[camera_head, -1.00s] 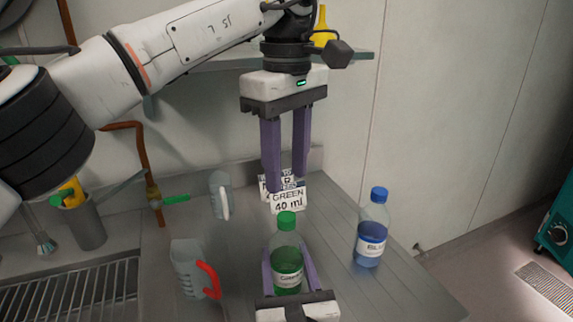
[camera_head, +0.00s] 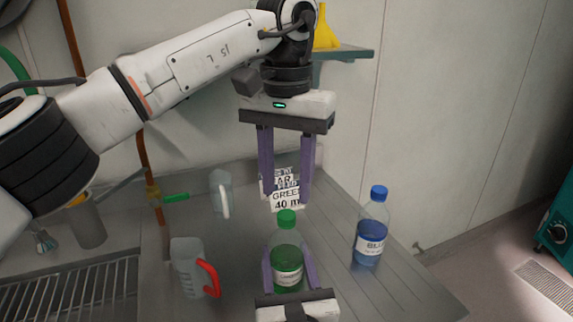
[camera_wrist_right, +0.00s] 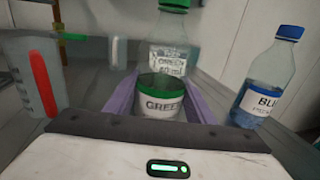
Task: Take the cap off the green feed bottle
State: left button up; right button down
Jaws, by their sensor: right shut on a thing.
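The green feed bottle (camera_head: 288,262) stands upright on the steel counter with its green cap (camera_head: 286,217) on. My right gripper (camera_head: 289,268) is shut on the bottle's body from the near side. The right wrist view shows the bottle (camera_wrist_right: 161,98) between the purple fingers, its cap (camera_wrist_right: 174,4) cut by the top edge. My left gripper (camera_head: 286,198) hangs fingers down above and behind the cap, open with a clear gap between its fingers and nothing held. It is apart from the cap.
A blue bottle (camera_head: 371,230) with a blue cap stands to the right. A jug with a red handle (camera_head: 190,268) and another with a white handle (camera_head: 220,192) stand left. Label cards (camera_head: 285,198) stand behind the green bottle. A sink grid (camera_head: 70,290) lies far left.

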aim_at(286, 214)
pick_arm(q)
jog(key=shift+f, duration=2.5)
